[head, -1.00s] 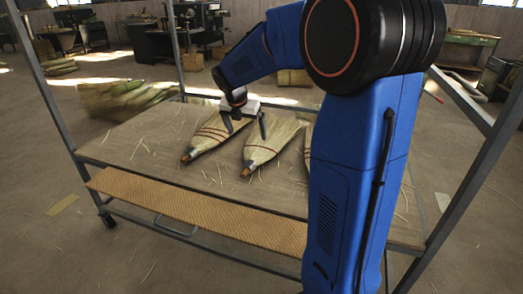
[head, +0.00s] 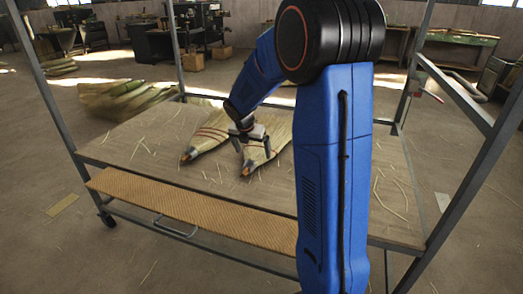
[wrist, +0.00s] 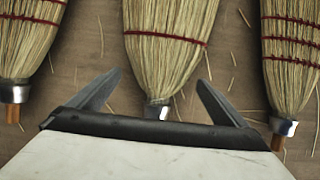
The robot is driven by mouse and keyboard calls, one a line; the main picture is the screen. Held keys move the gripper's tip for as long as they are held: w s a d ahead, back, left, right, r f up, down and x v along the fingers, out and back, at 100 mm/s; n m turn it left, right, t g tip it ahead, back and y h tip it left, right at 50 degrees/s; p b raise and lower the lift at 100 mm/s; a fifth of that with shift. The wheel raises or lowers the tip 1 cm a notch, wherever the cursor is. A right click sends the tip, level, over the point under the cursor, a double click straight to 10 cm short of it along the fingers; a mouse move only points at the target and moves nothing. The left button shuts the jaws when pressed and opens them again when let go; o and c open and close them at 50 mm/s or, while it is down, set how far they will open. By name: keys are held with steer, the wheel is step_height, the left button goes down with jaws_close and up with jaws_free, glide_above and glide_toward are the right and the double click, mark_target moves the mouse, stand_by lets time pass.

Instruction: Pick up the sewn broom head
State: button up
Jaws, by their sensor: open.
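Broom heads lie side by side on the cart's table. The wrist view shows three: a left one (wrist: 30,45) with a red band near the picture's top, a middle one (wrist: 172,55) with one red band, and a right one (wrist: 292,60) with several rows of red stitching. In the head view I see the left (head: 207,138) and middle (head: 256,158) ones; my arm hides the right one. My gripper (wrist: 159,77) is open and empty, with its fingers on either side of the middle head's narrow, metal-collared end.
The wooden cart table (head: 130,140) is strewn with loose straws and has upright metal posts. A woven front strip (head: 190,206) runs along its near edge. A straw bundle (head: 122,98) lies behind the left side. The table's left part is free of broom heads.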

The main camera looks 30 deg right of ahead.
mark_target(254, 155)
steer(key=x, duration=0.4)
steer(key=shift+s+d+f, duration=0.1)
steer(key=c, duration=1.3)
steer(key=shift+c, duration=0.2)
